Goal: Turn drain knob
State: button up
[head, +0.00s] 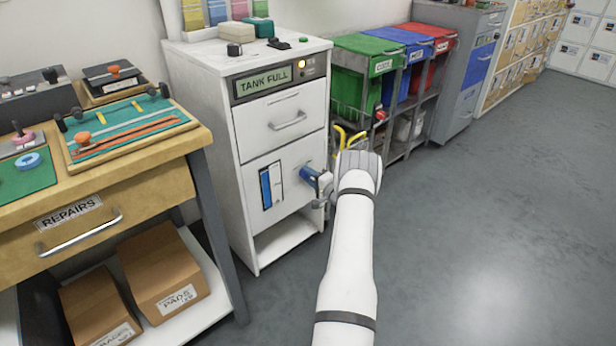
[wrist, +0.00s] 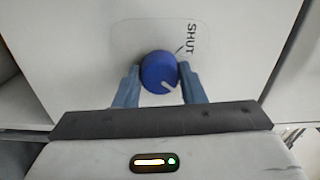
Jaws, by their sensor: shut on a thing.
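The drain knob (wrist: 158,70) is round and blue, with a white pointer line. It sits on the white front of the cabinet (head: 275,125). The word SHUT is printed beside it in the wrist view, and the pointer line is turned away from that word, toward the lower right. My gripper (wrist: 160,82) is shut on the knob, with one blue-grey finger on each side. In the head view, my gripper (head: 321,186) reaches the cabinet's lower front, and it largely hides the knob. The cabinet's display (head: 265,82) reads TANK FULL, and an amber light (head: 302,65) is lit near it.
A level window (head: 270,186) with a blue strip is left of the knob. The wooden REPAIRS bench (head: 95,215) stands at the left. A rack with green (head: 362,68), blue and red bins stands behind my gripper. The floor (head: 470,210) at the right is clear.

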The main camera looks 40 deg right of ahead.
jog(key=shift+w+r+m, duration=0.15)
jog(key=shift+m, duration=0.35)
jog(key=o, duration=1)
jog(key=s, duration=0.2)
jog(key=s+p, duration=0.1)
jog(key=s, duration=0.2)
jog(key=s+p, duration=0.1)
jog(key=s, duration=0.2)
jog(key=shift+d, duration=0.3)
